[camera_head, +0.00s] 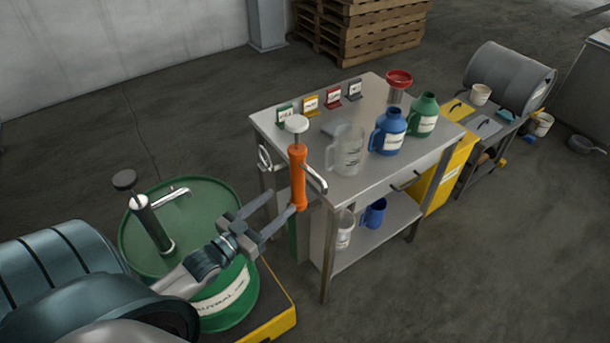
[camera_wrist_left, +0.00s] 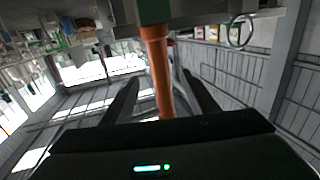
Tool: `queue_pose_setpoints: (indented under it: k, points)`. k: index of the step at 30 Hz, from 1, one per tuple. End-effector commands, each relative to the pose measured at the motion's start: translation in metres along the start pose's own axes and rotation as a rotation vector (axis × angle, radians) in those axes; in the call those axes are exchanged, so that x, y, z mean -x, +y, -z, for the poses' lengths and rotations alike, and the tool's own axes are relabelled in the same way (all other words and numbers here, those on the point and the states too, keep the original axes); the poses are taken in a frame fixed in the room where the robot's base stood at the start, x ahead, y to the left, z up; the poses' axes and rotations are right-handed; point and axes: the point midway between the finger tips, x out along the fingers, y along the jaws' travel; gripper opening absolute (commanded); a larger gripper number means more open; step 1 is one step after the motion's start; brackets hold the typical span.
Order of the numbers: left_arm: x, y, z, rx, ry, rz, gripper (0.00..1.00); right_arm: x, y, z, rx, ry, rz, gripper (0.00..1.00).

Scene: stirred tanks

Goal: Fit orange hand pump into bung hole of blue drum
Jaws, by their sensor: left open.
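The orange hand pump (camera_head: 298,180) stands upright by the left front corner of the steel table, with a pale knob on top and a metal spout. Something green is below it. My left gripper (camera_head: 284,201) is open, its two fingers pointing at the pump's lower orange body. In the left wrist view the orange pump (camera_wrist_left: 158,75) shows between and beyond the spread fingers (camera_wrist_left: 160,90); whether they touch it I cannot tell. No blue drum shows. My right gripper is not in view.
A green drum (camera_head: 190,205) with a dark-knobbed pump (camera_head: 152,225) stands on a yellow-edged base beside my left arm. The steel table (camera_head: 372,92) carries a clear jug (camera_head: 346,150), a blue can (camera_head: 388,132) and a green can (camera_head: 423,115). A grey drum (camera_head: 508,75) lies behind right.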

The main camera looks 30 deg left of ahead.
Motion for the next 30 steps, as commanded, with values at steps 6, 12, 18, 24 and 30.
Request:
queue_pose_setpoints:
  k: [6,12,18,24,30]
  points:
    - [-0.035,0.0,0.003,0.0,0.002,0.0,0.54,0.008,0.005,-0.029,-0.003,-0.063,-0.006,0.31]
    - [-0.067,0.0,0.002,0.0,0.001,0.0,0.54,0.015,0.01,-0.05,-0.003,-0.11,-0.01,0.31]
    - [-0.097,0.0,0.002,0.0,0.001,0.0,0.54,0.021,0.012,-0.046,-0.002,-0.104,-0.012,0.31]
    - [-0.119,0.0,0.001,0.0,0.0,0.0,0.54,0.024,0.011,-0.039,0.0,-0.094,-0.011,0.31]
    - [-0.129,0.0,0.0,0.0,0.0,0.0,0.54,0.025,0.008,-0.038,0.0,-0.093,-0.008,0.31]
